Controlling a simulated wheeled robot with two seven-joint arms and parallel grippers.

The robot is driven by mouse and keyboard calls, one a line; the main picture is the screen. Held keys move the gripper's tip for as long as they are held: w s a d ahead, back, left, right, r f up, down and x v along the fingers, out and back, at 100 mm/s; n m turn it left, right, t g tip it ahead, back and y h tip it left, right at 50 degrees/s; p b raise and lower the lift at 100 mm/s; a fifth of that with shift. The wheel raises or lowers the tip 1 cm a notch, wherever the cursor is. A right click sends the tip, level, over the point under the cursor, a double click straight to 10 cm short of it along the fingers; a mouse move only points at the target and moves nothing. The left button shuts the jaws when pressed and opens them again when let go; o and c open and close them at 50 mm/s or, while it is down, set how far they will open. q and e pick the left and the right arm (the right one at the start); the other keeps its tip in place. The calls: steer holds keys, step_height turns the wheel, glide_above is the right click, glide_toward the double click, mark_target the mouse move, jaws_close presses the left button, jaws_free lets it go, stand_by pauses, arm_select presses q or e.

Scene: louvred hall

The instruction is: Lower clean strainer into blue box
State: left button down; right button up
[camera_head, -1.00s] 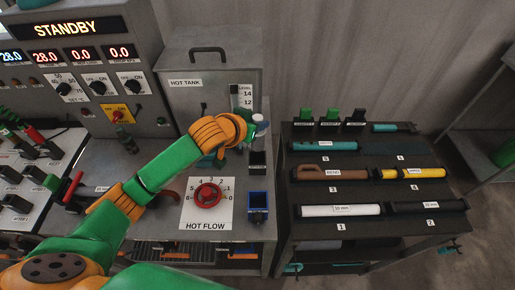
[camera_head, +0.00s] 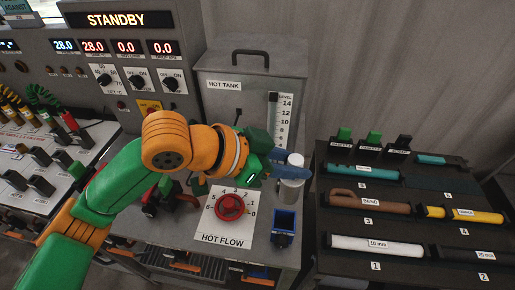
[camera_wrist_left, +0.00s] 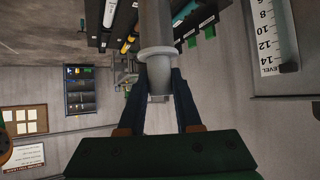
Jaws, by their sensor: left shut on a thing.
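My left gripper (camera_head: 288,166) reaches over the counter from the left, in front of the hot tank. Its blue fingers are shut on the strainer, a pale grey cylinder (camera_head: 291,191) that hangs roughly upright. In the left wrist view the strainer (camera_wrist_left: 157,25) sits between the two fingers (camera_wrist_left: 160,105), with a round flange just beyond the fingertips. The blue box (camera_head: 284,222), small and open-topped, stands at the counter's right front edge, just nearer than the strainer. The strainer's lower end appears close behind the box; the exact gap is unclear. My right gripper is not in view.
The hot tank (camera_head: 252,95) stands behind, with a level scale (camera_head: 272,120). A red knob (camera_head: 231,207) sits on the hot flow plate left of the box. A dark rack (camera_head: 400,225) with labelled tubes stands to the right, across a narrow gap.

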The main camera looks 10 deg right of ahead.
mark_target(282, 192)
arm_select(q)
steer(key=shift+s+f, duration=0.15)
steer(key=shift+s, duration=0.05)
steer(key=shift+f+b, duration=0.3)
steer(key=shift+b, duration=0.15)
step_height(282, 192, down, 6)
steer(key=b, duration=0.6)
steer(key=shift+f, duration=0.2)
steer(key=shift+f+b, duration=0.4)
steer(key=shift+f, duration=0.3)
steer(key=shift+r+p, duration=0.45)
steer(key=shift+p, duration=0.45)
steer(key=shift+f, duration=0.2)
